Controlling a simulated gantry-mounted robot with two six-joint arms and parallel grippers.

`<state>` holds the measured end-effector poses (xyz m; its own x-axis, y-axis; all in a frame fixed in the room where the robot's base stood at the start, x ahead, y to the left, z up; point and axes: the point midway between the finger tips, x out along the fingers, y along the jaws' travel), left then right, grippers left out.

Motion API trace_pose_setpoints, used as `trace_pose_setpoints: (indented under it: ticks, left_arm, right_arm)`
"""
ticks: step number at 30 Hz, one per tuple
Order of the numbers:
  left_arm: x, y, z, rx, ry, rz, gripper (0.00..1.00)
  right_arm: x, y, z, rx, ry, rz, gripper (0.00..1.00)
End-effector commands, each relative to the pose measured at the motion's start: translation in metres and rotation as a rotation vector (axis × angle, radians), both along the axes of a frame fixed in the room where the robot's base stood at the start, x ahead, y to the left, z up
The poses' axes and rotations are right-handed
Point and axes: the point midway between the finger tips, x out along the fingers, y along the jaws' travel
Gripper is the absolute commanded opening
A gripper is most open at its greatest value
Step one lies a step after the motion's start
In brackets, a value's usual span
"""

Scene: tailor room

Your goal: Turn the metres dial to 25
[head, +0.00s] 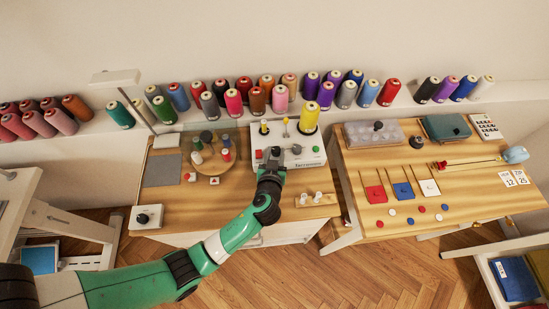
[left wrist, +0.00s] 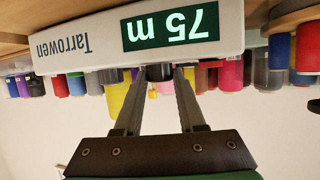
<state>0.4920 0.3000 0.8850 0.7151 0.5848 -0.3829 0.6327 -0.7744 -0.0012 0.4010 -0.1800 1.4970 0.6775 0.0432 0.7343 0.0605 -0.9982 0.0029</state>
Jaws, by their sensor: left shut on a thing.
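The white winding machine (head: 297,158) labelled Tarrowen stands at the back right of the left wooden table. In the left wrist view the machine (left wrist: 90,42) appears upside down, and its green-lit display (left wrist: 171,26) reads 75 m. My left gripper (head: 272,163) is at the machine's front. In the left wrist view its two fingers (left wrist: 160,76) are closed around a dark round knob (left wrist: 160,72), the metres dial. The knob's face and any marks on it are hidden from that view. My right gripper is in neither view.
A yellow thread cone (head: 309,118) stands on the machine. A round wooden spool tray (head: 212,163) is left of it, and a small board with white spools (head: 316,199) is in front right. A white box with a black knob (head: 147,217) sits at the table's front left.

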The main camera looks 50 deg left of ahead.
Motion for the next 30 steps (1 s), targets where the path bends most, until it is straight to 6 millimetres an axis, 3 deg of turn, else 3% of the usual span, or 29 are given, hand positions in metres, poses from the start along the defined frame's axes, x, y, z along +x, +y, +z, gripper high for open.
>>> trace_pose_setpoints:
  ticks: [16, 17, 21, 30]
  left_arm:
    - [-0.0004, -0.0006, -0.0004, -0.004, 0.000, 0.037, 0.00]
    - [-0.0005, -0.0005, -0.0004, -0.004, 0.000, 0.037, 0.41]
    - [-0.0004, -0.0005, -0.0003, -0.002, -0.001, 0.037, 0.66]
    - [-0.0006, -0.0006, 0.0005, -0.002, 0.000, 0.036, 0.69]
  right_arm:
    - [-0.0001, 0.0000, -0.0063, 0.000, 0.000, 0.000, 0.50]
    - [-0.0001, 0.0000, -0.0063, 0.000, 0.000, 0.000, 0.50]
    - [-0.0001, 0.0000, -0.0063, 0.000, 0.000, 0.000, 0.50]
    - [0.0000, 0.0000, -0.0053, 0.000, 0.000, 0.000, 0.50]
